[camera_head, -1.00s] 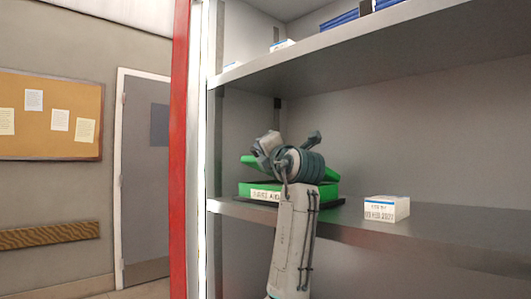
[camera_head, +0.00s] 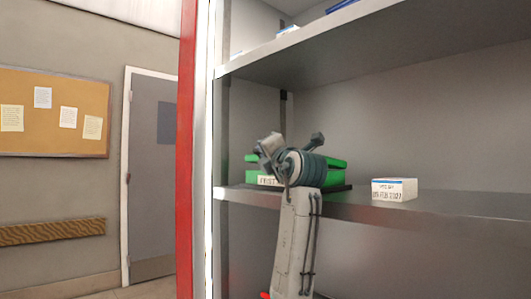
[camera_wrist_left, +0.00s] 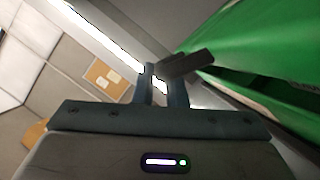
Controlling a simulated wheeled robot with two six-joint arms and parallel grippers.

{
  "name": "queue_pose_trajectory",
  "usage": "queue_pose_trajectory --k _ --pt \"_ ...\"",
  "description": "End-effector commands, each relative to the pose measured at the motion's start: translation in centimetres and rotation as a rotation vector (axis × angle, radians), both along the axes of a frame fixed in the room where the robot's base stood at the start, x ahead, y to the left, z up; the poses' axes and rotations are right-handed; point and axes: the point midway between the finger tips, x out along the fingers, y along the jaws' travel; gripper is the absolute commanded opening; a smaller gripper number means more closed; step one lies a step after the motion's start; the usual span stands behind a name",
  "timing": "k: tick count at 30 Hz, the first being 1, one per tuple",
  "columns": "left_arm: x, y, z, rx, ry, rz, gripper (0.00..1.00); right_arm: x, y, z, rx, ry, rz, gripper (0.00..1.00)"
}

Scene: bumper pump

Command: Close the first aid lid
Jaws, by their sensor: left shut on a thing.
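The green first aid box (camera_head: 337,180) sits on a dark base on the middle shelf, its label partly hidden behind my left arm. Its green lid (camera_head: 338,162) is low over the box, with a narrow dark gap at the right. In the left wrist view the lid (camera_wrist_left: 250,35) fills the upper right, with a gap below it. A dark handle piece (camera_wrist_left: 190,64) sticks out from the lid to my left gripper (camera_wrist_left: 162,82), which is shut on it. In the head view my arm hides the fingers. My right gripper is not in view.
A small white labelled box (camera_head: 394,190) stands on the shelf (camera_head: 460,204) to the right, with clear shelf around it. An upper shelf (camera_head: 390,38) runs overhead. A red upright (camera_head: 188,150) edges the cabinet at the left.

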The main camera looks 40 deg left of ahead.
Motion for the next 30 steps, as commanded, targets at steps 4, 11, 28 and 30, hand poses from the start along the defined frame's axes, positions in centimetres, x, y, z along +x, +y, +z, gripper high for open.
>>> queue_pose_trajectory --k 4,11,28,30 --pt "0.09 -0.01 -0.32 -0.001 0.003 -0.001 0.0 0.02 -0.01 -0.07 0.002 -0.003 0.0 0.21" --pt "0.08 -0.01 -0.33 -0.001 0.003 -0.002 0.0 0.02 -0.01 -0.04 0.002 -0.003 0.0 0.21" --pt "-0.01 0.0 -0.24 0.0 0.0 -0.001 0.33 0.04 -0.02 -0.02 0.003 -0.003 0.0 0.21" --pt "-0.02 0.0 -0.22 0.001 0.0 -0.001 0.33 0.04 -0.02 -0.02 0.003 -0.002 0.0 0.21"
